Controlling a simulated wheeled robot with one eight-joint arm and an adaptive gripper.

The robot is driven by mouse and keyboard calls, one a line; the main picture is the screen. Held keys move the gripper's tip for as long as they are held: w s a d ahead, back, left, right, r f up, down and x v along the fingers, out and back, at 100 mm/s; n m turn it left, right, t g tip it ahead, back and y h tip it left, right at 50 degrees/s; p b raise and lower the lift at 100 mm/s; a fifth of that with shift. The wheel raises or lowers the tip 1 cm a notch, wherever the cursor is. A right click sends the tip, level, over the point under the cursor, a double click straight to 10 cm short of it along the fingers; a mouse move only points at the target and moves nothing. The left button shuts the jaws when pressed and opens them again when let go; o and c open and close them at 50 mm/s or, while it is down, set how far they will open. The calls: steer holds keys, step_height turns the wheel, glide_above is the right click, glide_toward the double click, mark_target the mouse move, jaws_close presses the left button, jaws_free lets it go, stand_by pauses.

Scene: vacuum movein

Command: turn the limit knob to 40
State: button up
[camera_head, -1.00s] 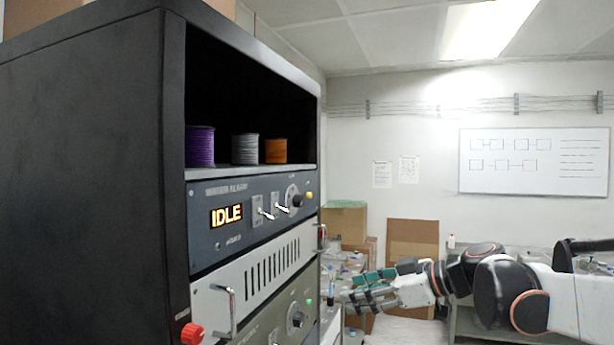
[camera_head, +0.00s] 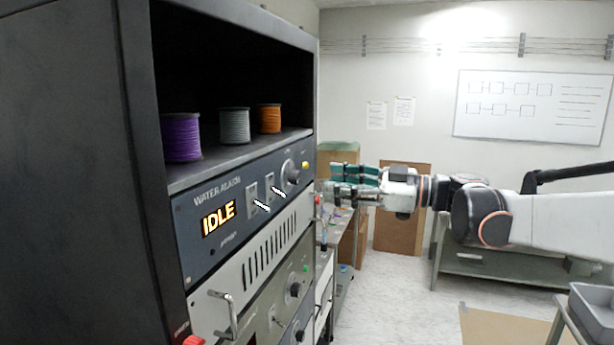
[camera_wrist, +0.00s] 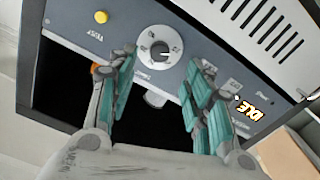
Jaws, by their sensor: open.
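The water alarm panel (camera_head: 222,240) carries a round knob (camera_head: 291,173) with a pale dial at its right end. In the wrist view the knob (camera_wrist: 160,47) shows a dark centre, a white pointer mark and a pale scale ring. Its scale numbers and label are too small to read. My gripper (camera_head: 326,182) is level with the knob, just right of the rack front. In the wrist view my gripper (camera_wrist: 160,68) is open, its teal fingers on either side of the knob, with nothing between them. Contact with the panel cannot be told.
A yellow button (camera_wrist: 101,17) sits beside the knob, and two toggle switches (camera_head: 262,196) are on its other side. The display (camera_head: 218,218) reads IDLE. Below is a vented panel (camera_head: 272,255) with a handle (camera_head: 223,315). Spools stand on the open shelf above.

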mark_target(299, 179)
steer(key=p+x, duration=0.1)
steer(key=x, duration=0.6)
steer(key=shift+a, duration=0.15)
steer(key=c, duration=1.1)
